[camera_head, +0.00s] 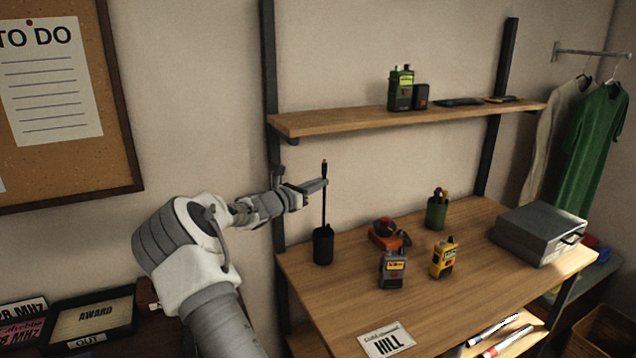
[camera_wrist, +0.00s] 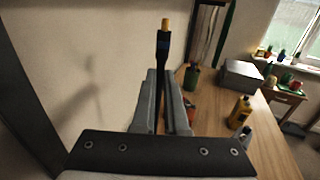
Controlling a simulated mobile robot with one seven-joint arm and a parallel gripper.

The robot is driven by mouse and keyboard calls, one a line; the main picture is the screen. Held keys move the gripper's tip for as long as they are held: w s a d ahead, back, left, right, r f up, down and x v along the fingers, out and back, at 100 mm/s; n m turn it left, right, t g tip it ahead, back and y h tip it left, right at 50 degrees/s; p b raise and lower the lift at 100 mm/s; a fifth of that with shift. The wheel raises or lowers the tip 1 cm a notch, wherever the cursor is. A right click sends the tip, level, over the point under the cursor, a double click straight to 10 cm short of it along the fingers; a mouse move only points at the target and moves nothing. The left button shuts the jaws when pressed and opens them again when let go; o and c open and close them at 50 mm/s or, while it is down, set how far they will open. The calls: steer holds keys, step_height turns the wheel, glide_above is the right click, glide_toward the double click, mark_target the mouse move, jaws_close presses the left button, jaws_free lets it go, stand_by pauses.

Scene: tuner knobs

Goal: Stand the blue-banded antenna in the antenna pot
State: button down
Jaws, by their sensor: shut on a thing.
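The antenna (camera_head: 324,205) is a thin black rod with a brass tip, held upright. In the wrist view its upper part (camera_wrist: 163,48) shows the brass tip and a faint bluish band below it. My gripper (camera_head: 319,185) is shut on the antenna's upper part; the fingers also show in the wrist view (camera_wrist: 162,100). A black cylindrical pot (camera_head: 323,247) stands at the table's left back corner, directly below my gripper. The antenna's lower end meets the pot's mouth; how deep it sits inside is hidden.
A shelf (camera_head: 400,120) hangs above. A HILL card (camera_head: 387,341) lies in front.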

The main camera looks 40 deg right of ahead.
step_height(320, 180, down, 9)
steer(key=b, duration=0.5)
steer(key=shift+r, duration=0.2)
stand_by(0.4)
steer(key=c, duration=0.9)
jaws_free()
steer(key=shift+o, duration=0.2)
steer(key=s+a, duration=0.1)
steer(key=a, duration=1.6)
steer(key=shift+s+a+p, duration=0.15)
steer(key=shift+s+p, duration=0.15)
steer(key=shift+p, duration=0.15)
